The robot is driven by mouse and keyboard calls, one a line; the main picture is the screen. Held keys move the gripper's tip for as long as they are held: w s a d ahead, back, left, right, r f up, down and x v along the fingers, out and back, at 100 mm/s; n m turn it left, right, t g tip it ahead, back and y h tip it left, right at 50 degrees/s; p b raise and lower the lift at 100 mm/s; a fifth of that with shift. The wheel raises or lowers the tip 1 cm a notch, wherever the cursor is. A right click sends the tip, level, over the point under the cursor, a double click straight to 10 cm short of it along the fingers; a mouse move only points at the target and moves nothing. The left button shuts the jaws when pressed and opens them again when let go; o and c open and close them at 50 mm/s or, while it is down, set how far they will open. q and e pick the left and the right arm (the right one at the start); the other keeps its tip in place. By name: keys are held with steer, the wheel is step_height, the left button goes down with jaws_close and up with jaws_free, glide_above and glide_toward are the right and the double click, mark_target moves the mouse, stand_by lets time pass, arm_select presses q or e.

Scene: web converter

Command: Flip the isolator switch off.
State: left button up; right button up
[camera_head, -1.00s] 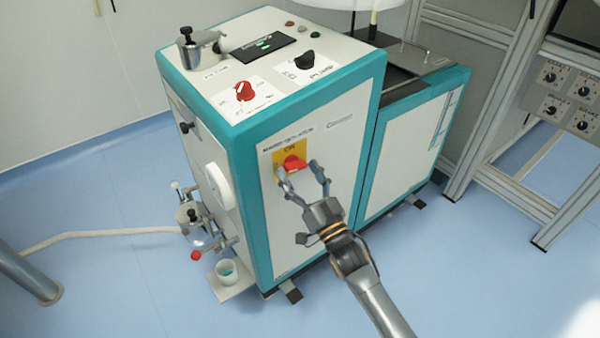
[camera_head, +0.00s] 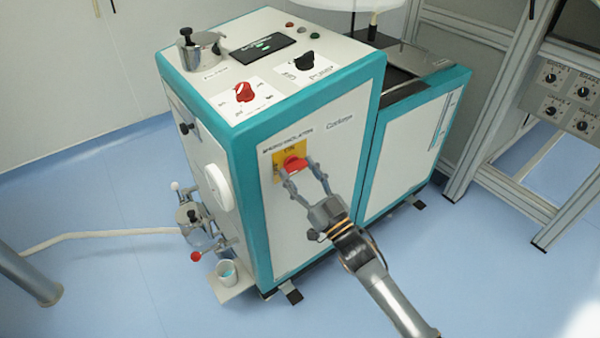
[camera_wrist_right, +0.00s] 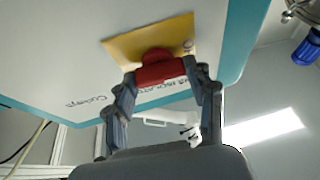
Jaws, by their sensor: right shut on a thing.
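The isolator switch is a red knob (camera_head: 295,164) on a yellow plate (camera_head: 278,172), on the front panel of the white and teal machine (camera_head: 300,220). "ON" shows at the top of the plate. My right gripper (camera_head: 297,170) reaches it from the lower right, with one finger on each side of the knob. In the right wrist view the red knob (camera_wrist_right: 160,69) sits between the fingertips of my right gripper (camera_wrist_right: 160,78), which is shut on it. The yellow plate (camera_wrist_right: 122,47) shows behind it. My left gripper is not in view.
The machine top carries another red knob (camera_head: 244,92), a black knob (camera_head: 304,61) and a small display (camera_head: 265,48). Valves (camera_head: 192,215) and a cup (camera_head: 227,272) are at its left side. A metal frame with a knob panel (camera_head: 568,95) stands at right. Blue floor is open in front.

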steer(key=o, duration=1.2)
steer(key=shift+c, duration=0.2)
steer(key=v, duration=1.2)
